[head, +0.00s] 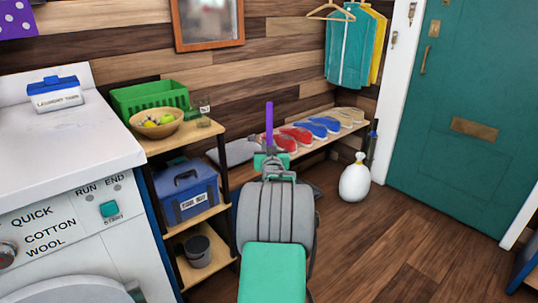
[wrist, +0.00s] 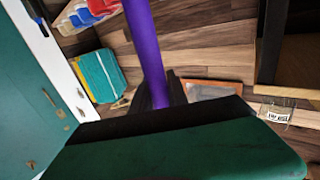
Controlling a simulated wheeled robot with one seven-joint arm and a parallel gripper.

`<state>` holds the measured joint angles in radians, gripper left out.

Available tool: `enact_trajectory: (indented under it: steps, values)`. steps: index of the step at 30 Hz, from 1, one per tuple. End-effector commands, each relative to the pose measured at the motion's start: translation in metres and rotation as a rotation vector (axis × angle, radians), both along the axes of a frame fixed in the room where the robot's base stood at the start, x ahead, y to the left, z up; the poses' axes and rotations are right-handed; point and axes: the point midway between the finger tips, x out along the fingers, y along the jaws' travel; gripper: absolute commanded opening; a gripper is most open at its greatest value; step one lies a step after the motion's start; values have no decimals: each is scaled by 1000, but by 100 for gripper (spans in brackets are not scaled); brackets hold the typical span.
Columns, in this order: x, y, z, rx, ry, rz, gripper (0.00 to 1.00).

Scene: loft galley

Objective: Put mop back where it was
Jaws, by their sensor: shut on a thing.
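The mop shows as a purple handle (head: 269,122) standing upright in the middle of the head view. It also runs from the top edge down to my fingers in the wrist view (wrist: 146,42). My gripper (head: 270,155) is shut on the handle, with its dark fingers (wrist: 160,90) around it in the wrist view. The handle's upper end sticks up above the gripper. The mop's lower part and head are hidden behind my arm, so I cannot tell whether it touches the floor.
A low shoe bench (head: 345,132) stands along the wooden wall behind the gripper. A shelf unit (head: 205,134) and washing machine (head: 70,225) stand at left. A white tied sack (head: 355,180) sits near the teal door (head: 465,100).

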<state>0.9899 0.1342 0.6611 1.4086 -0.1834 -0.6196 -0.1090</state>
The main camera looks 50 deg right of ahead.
Motion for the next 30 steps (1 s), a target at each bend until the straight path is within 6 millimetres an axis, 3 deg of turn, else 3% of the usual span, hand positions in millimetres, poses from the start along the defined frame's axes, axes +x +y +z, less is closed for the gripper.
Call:
enact_trajectory:
  steps: [3, 14, 15, 21, 30]
  values:
    - [-1, 0, -19, 1, 0, 0, 0]
    - [-1, 0, -24, 0, 0, 0, 0]
    - [-1, 1, -24, 4, 2, 0, 22]
    - [-1, 0, -24, 4, 2, 0, 38]
    - [-1, 1, -22, 4, 2, 0, 41]
